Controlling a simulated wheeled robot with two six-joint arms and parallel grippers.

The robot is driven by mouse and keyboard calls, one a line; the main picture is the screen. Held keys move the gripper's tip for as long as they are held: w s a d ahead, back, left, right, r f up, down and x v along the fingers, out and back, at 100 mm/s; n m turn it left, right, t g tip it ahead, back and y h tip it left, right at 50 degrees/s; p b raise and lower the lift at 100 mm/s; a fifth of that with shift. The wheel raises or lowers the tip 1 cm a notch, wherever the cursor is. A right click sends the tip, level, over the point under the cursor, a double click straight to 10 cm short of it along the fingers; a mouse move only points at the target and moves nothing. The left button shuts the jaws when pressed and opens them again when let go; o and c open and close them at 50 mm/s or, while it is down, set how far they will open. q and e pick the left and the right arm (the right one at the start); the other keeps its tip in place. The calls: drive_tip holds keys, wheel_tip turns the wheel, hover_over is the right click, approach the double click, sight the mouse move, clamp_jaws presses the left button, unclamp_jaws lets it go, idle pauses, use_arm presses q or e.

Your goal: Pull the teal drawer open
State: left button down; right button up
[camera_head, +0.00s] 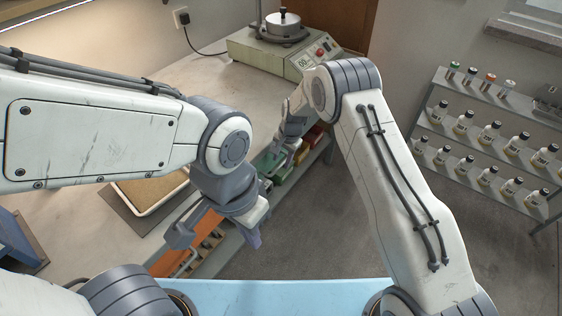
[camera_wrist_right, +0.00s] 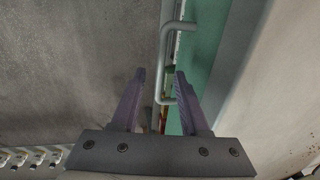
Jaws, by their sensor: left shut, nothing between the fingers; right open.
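The teal drawer (camera_wrist_right: 205,55) shows its flat front along the right of the right wrist view, with a grey bar handle (camera_wrist_right: 166,62) standing off it. My right gripper (camera_wrist_right: 160,72) is open, its purple fingertips either side of the handle's near end. The handle lies between the fingers without visible contact. In the head view my right gripper (camera_head: 283,148) is by the bench front, its fingers partly hidden by its own wrist. My left gripper (camera_head: 253,239) is shut and empty, lower down in front of the bench, close to an orange drawer (camera_head: 178,240).
A tray (camera_head: 127,202) lies on the bench top behind my left arm. A hotplate-like device (camera_head: 262,48) with a metal pan stands at the back. A shelf rack (camera_head: 480,103) of small bottles stands at the right. Floor between bench and rack is clear.

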drive_tip(key=shift+w+a+f, duration=0.15)
drive_tip(key=shift+f, duration=0.85)
drive_tip(key=shift+c, duration=0.3)
clamp_jaws()
idle(0.5)
